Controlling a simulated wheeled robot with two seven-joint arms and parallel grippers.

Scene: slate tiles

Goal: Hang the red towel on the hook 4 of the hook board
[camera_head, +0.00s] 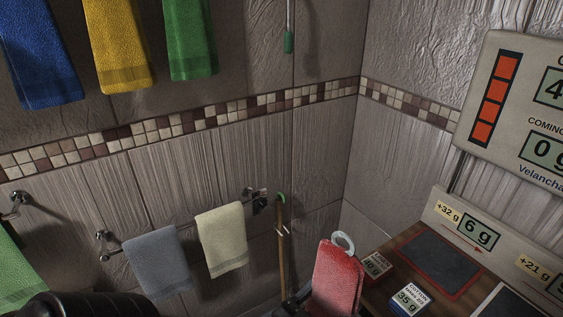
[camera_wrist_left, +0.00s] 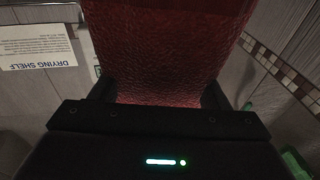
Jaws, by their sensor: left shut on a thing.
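The red towel (camera_head: 338,275) is at the bottom centre right of the head view, hanging folded, with a pale ring (camera_head: 342,243) at its top. In the left wrist view the red towel (camera_wrist_left: 165,50) fills the space between the fingers of my left gripper (camera_wrist_left: 158,95), which is shut on it. I cannot make out a hook board or a hook numbered 4. My right gripper is not in view.
Wall fittings hold a grey-blue towel (camera_head: 157,263) and a cream towel (camera_head: 222,238). Blue (camera_head: 40,55), yellow (camera_head: 120,45) and green (camera_head: 190,40) towels hang above. A wooden bench (camera_head: 405,240) with small boxes and a display panel (camera_head: 520,110) stand right. A drying shelf sign (camera_wrist_left: 38,47) shows in the wrist view.

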